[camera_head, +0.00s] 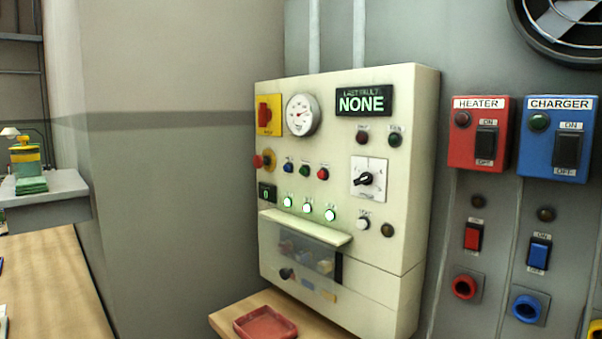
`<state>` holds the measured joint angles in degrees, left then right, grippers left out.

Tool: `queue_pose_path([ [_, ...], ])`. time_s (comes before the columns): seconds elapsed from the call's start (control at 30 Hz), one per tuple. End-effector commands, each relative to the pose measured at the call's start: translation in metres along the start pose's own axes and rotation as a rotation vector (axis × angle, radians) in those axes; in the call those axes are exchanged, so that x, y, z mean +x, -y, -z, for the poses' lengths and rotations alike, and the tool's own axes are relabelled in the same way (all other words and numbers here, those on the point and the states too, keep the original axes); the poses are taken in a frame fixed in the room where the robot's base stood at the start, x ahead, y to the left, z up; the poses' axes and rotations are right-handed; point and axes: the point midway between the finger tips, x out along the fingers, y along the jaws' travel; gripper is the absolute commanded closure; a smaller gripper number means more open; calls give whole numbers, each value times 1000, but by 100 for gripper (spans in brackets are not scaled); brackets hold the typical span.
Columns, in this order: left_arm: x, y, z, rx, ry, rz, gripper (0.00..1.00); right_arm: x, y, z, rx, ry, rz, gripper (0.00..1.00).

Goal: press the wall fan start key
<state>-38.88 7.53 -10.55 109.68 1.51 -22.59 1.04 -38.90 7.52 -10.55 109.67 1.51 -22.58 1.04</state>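A wall fan (572,22) with a dark round housing is partly in view at the top right, cut off by the picture edge. A cream control panel (415,170) stands on the wall in the middle. It carries a blue button (288,168), a green button (305,171) and a red button (323,174) in a row. Below them are three lit pale green buttons (307,208). The small labels are too small to read, so I cannot tell which key starts the fan. Neither of my grippers is in view.
A red HEATER box (463,145) and a blue CHARGER box (535,155) hang right of the panel. A shelf with a red tray (265,323) lies below it. A wooden table (50,275) is at the lower left. The space before the panel looks clear.

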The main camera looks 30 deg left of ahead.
Motion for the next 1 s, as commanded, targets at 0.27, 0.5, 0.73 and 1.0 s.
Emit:
queue_pose_path([
  [0.27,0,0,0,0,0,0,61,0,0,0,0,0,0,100],
  [0.5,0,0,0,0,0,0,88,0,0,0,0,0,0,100],
  [0.73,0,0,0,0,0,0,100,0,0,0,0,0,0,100],
  [1.0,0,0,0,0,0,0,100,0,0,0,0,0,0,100],
])
